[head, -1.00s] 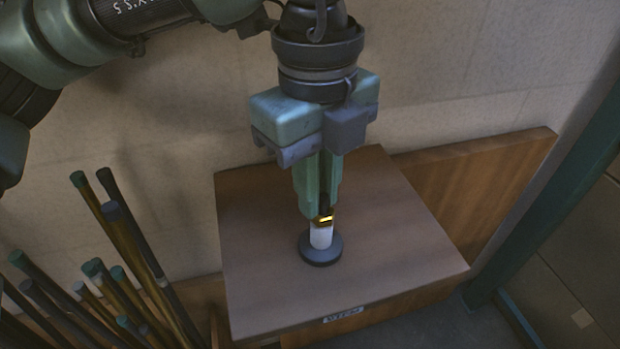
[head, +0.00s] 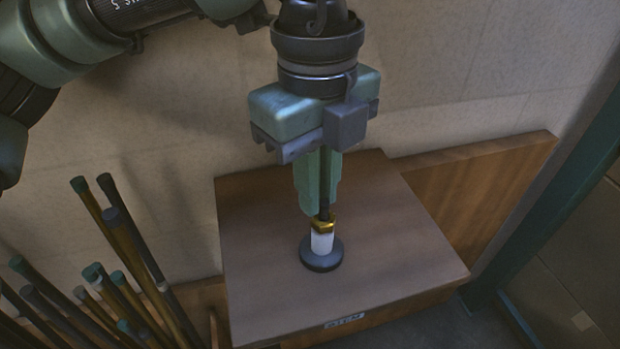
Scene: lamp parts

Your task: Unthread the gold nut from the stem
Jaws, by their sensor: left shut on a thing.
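The gold nut (head: 324,227) sits at the top of a short white cylinder (head: 322,243), which stands upright on a round dark base (head: 321,257) on the brown table. A thin dark rod (head: 323,190) shows above the nut, beside the green fingers; I take the rod and cylinder to be the stem. My left gripper (head: 321,212) points straight down from above, shut on the gold nut, with its fingertips at the nut's upper part. The fingers hide part of the nut and rod, so I cannot see the threads. My right gripper is not in view.
The brown table top (head: 265,285) is otherwise bare, with a small label (head: 345,320) on its front edge. Several upright rods (head: 125,240) crowd the left side. A wooden panel (head: 480,195) stands behind right, near a green post (head: 550,215).

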